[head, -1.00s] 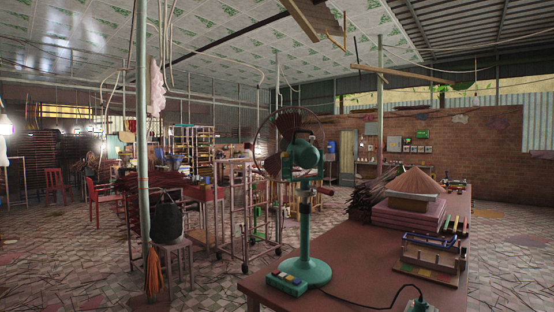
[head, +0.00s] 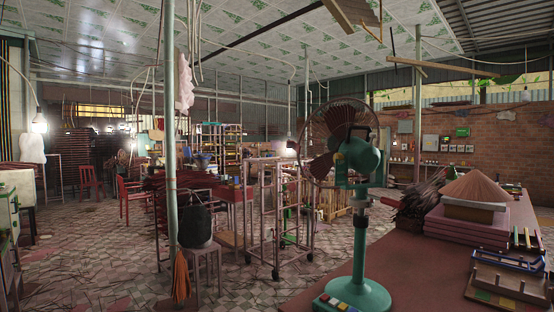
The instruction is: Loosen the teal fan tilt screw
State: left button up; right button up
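The teal fan (head: 357,165) stands upright on the near left part of the red table (head: 420,268). Its round teal base (head: 358,296) rests on the table top, with a row of coloured buttons (head: 338,304) at the front. The fan head and wire cage (head: 338,125) face left and away. Neither of my grippers is in view.
A conical hat (head: 481,186) sits on stacked pink boxes (head: 468,226) on the table, beside a bundle of dark sticks (head: 420,195). A wooden rack (head: 510,280) lies nearer. A metal cart (head: 276,220), a pole (head: 171,150) and a stool (head: 200,262) stand left of the table.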

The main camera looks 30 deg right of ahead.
aim_at(338, 155)
jog(key=u, duration=0.05)
jog(key=i, duration=1.1)
jog(key=z, duration=0.35)
